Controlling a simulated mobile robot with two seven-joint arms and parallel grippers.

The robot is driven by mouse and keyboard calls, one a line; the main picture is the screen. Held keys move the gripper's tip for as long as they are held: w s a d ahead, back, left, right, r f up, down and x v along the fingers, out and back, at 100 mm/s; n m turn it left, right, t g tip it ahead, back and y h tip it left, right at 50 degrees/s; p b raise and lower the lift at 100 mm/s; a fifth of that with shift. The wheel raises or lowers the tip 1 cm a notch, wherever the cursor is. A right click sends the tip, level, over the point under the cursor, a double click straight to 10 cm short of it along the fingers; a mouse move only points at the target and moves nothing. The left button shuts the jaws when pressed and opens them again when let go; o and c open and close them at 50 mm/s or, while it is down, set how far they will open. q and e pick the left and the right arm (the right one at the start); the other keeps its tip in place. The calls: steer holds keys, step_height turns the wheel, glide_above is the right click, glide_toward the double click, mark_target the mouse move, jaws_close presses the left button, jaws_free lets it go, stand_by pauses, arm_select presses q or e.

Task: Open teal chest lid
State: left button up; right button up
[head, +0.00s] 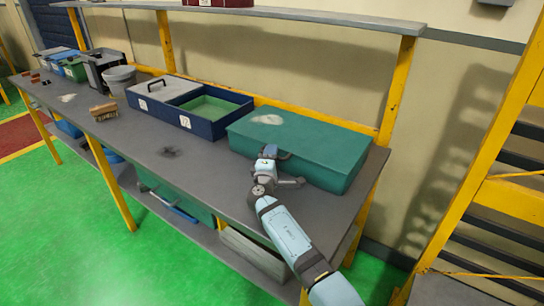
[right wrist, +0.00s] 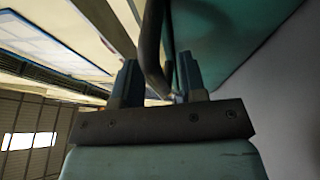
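The teal chest (head: 318,150) sits at the right end of the long grey workbench, with its lid down. My right gripper (head: 274,154) is at the front face of the chest, near its top edge. In the right wrist view, a dark curved handle bar (right wrist: 154,45) runs between the two fingers of my right gripper (right wrist: 160,80). The fingers stand apart, and a gap shows between the bar and the right-hand finger. The teal surface of the chest (right wrist: 225,35) lies beside the bar. My left gripper is not in view.
A blue two-part box (head: 215,122) with one grey-covered side stands left of the chest. A brush (head: 103,111) and a grey bucket (head: 119,78) are farther left. A shelf (head: 300,15) runs above the back. The bench front between brush and chest is mostly clear.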

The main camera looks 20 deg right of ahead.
jaws_close()
steer(key=shift+r, duration=0.1)
